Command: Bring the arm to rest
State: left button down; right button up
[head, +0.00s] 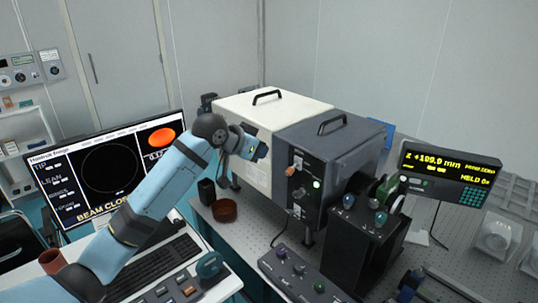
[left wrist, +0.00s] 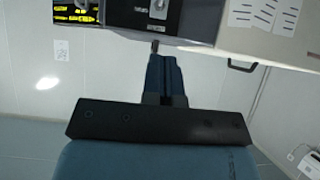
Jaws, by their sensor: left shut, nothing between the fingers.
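My left arm (head: 160,190) is light blue with dark joints and reaches up from the lower left in the head view. Its gripper (head: 262,152) is raised in front of the cream cabinet (head: 257,115), near its right edge. In the left wrist view the gripper (left wrist: 156,48) has its fingers together, with nothing held. Whether the fingertips touch the cabinet front cannot be told. I do not see my right gripper.
A dark instrument box (head: 325,150) with knobs adjoins the cream cabinet. A monitor (head: 105,165) stands behind my arm, with a keyboard (head: 150,270) in front. A brown round dish (head: 225,210) sits on the perforated table (head: 245,240). A yellow readout (head: 445,172) stands right.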

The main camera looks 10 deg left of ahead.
pick_arm(q)
jog(key=shift+s+a+r, duration=0.15)
jog(key=shift+s, duration=0.1)
jog(key=shift+w, duration=0.1)
jog(key=s+d+f+n, duration=0.1)
jog(key=s+f, duration=0.3)
jog(key=f, duration=0.4)
jog(key=s+f+t, duration=0.1)
jog(key=s+f, duration=0.3)
jog(key=f, duration=0.4)
jog(key=s+d+f+n, duration=0.1)
jog(key=s+f, duration=0.4)
jog(key=f, duration=0.4)
jog(key=s+f+y, duration=0.1)
jog(key=s+f, duration=0.3)
jog(key=s, duration=0.4)
jog(key=s+a+f+n, duration=0.1)
jog(key=s+f, duration=0.4)
jog(key=s, duration=0.4)
jog(key=s+a+f+t+y, duration=0.1)
jog(key=s+f, duration=0.4)
jog(key=s, duration=0.4)
jog(key=shift+a+f+n+y, duration=0.2)
jog(key=shift+a+n+y, duration=0.1)
jog(key=shift+n, duration=0.1)
jog(key=shift+w+d, duration=0.1)
jog(key=shift+d, duration=0.05)
